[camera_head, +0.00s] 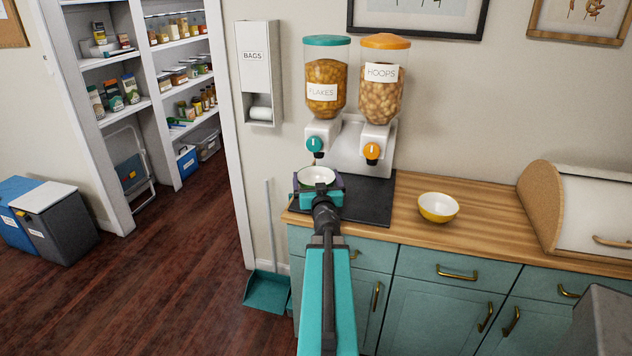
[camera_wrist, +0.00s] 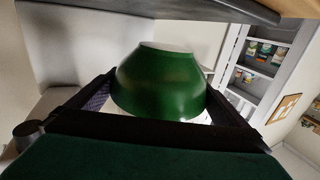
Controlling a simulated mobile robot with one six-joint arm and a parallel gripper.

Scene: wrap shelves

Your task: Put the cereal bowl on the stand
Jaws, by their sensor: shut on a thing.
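The cereal bowl is green outside in the wrist view (camera_wrist: 160,85) and white inside in the head view (camera_head: 317,174). My gripper (camera_head: 318,188) is shut on it, with a finger on each side in the wrist view (camera_wrist: 160,108). The bowl is in front of the flakes dispenser, near its teal knob (camera_head: 314,144). The wrist view is upside down, and a gap shows between the bowl's base and the dark slab's edge (camera_wrist: 200,8). The white dispenser stand (camera_head: 362,150) stands on the dark slab (camera_head: 372,205). My gripper hides part of the slab.
A yellow bowl (camera_head: 438,208) stands on the wooden counter (camera_head: 480,232) to the right. The hoops dispenser (camera_head: 382,85) is beside the flakes dispenser (camera_head: 325,80). A bread box (camera_head: 585,205) is at the far right. Counter around the yellow bowl is clear.

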